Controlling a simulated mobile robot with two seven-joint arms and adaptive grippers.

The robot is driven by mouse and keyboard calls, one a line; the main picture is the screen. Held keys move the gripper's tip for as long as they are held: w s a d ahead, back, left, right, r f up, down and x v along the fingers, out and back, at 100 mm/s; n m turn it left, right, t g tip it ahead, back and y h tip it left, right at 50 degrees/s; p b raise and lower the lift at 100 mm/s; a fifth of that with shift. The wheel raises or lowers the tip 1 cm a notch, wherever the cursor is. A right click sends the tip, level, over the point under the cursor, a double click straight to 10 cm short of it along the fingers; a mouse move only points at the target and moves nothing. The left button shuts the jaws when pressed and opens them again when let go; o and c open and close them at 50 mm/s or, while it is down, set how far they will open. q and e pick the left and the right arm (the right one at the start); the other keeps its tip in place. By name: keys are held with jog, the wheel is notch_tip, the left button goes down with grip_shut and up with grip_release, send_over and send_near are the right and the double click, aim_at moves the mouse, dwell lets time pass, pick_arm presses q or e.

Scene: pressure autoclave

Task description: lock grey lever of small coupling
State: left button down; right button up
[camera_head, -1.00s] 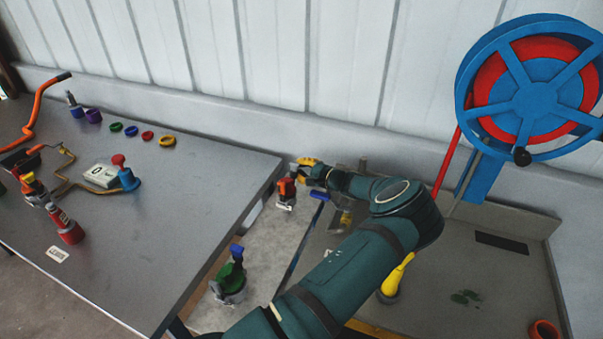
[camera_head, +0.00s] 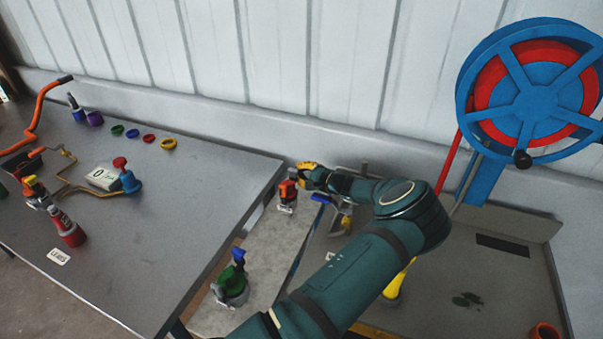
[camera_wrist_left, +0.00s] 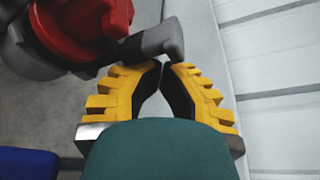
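The small coupling (camera_head: 287,195) has a red body on a dark grey base and stands near the back of the concrete strip. It also shows at the upper left of the left wrist view (camera_wrist_left: 85,22). Its grey lever (camera_wrist_left: 152,42) sticks out sideways to the right there, just beyond my fingertips. My left gripper (camera_wrist_left: 164,68) has yellow ridged fingers with their tips together and nothing seen between them. The tips are at or very close to the lever; contact is unclear. In the head view the gripper (camera_head: 305,169) is beside the coupling's top. My right gripper is not in view.
A green coupling with a blue lever (camera_head: 233,283) stands nearer on the strip. A blue-handled part (camera_head: 321,198) lies just right of the red coupling. The grey table (camera_head: 190,215) is left; a blue-red wheel (camera_head: 532,90) stands right. The wall is close behind.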

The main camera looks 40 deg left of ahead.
pick_arm(q)
jog(key=shift+s+a+r, duration=0.2)
jog(key=shift+s+r, duration=0.05)
jog(key=shift+s, duration=0.15)
notch_tip(320, 180, up, 10)
jog(key=shift+w+d+f, duration=0.2)
jog(key=shift+w, duration=0.15)
dwell(0.4)
